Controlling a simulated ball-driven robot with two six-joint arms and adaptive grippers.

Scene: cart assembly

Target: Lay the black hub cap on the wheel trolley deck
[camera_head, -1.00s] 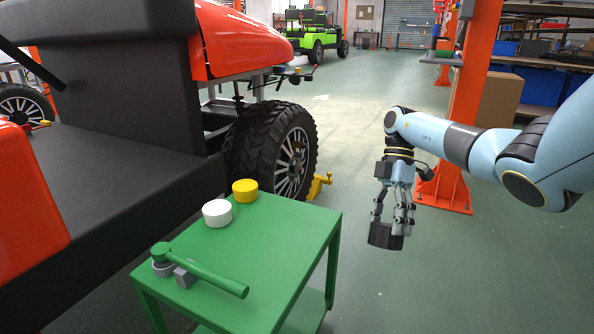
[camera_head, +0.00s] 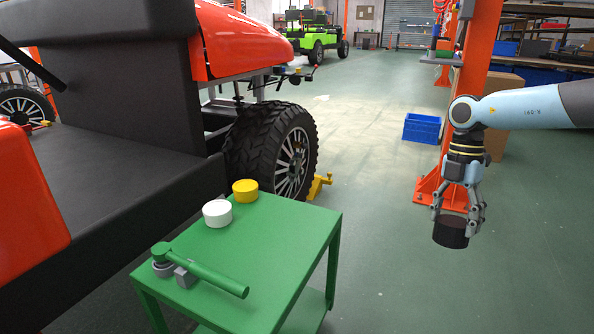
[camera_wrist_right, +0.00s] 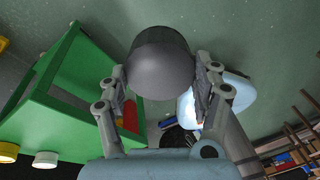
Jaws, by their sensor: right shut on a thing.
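My right gripper (camera_head: 458,225) is shut on the black hub cap (camera_head: 450,233), a short dark cylinder. It holds the cap in the air, to the right of the green trolley and clear of it. In the right wrist view, the hub cap (camera_wrist_right: 160,65) sits between the fingers of the gripper (camera_wrist_right: 160,85). The green trolley (camera_head: 285,235) has a flat top deck and a lower shelf; its deck also shows in the wrist view (camera_wrist_right: 40,110). I cannot tell whether it is the wheel trolley. My left gripper is not in view.
A white cap (camera_head: 217,213), a yellow cap (camera_head: 245,190) and a green-handled tool (camera_head: 210,275) lie on the trolley; its right part is bare. The vehicle's wheel (camera_head: 285,150) stands behind. An orange post (camera_head: 467,110) and a blue crate (camera_head: 422,128) are beyond my right gripper.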

